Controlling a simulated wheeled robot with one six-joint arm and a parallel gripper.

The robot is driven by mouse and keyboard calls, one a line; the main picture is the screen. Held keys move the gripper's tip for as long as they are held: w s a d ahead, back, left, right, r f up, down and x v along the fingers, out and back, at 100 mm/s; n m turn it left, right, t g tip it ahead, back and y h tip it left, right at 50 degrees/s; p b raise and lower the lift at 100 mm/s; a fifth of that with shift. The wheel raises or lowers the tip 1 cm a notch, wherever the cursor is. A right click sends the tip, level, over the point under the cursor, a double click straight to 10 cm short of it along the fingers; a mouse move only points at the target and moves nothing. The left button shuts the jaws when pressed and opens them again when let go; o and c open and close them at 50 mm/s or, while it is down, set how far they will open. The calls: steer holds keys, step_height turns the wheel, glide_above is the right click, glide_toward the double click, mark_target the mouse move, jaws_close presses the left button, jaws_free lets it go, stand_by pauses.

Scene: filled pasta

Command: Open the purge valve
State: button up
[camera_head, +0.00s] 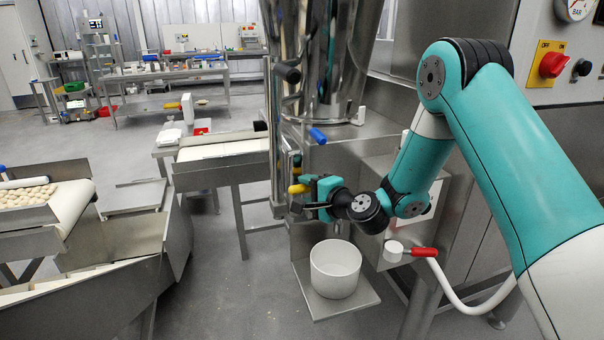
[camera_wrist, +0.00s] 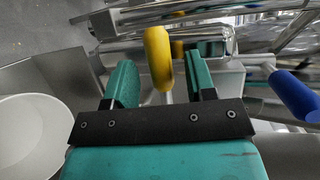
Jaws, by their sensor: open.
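A yellow lever handle (camera_head: 298,188) on a pale stem sticks out from the front of the steel machine, above a white bucket (camera_head: 335,270). It looks like the purge valve's handle, but no label confirms this. In the wrist view the yellow handle (camera_wrist: 158,58) stands between the two green fingers of my gripper (camera_wrist: 161,75), with a gap on each side. My gripper (camera_head: 316,198) is open at the handle in the head view, and the fingers partly cover the valve area. The valve body is mostly hidden behind the handle and my gripper.
A blue handle (camera_head: 318,136) sits above on the machine and shows at right in the wrist view (camera_wrist: 297,95). A red-handled hose valve (camera_head: 424,252) is to the right, with a white hose. A conveyor (camera_head: 222,150) stands left; the floor between is clear.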

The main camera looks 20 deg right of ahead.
steer(key=shift+p+x, duration=0.5)
steer(key=shift+x, duration=0.8)
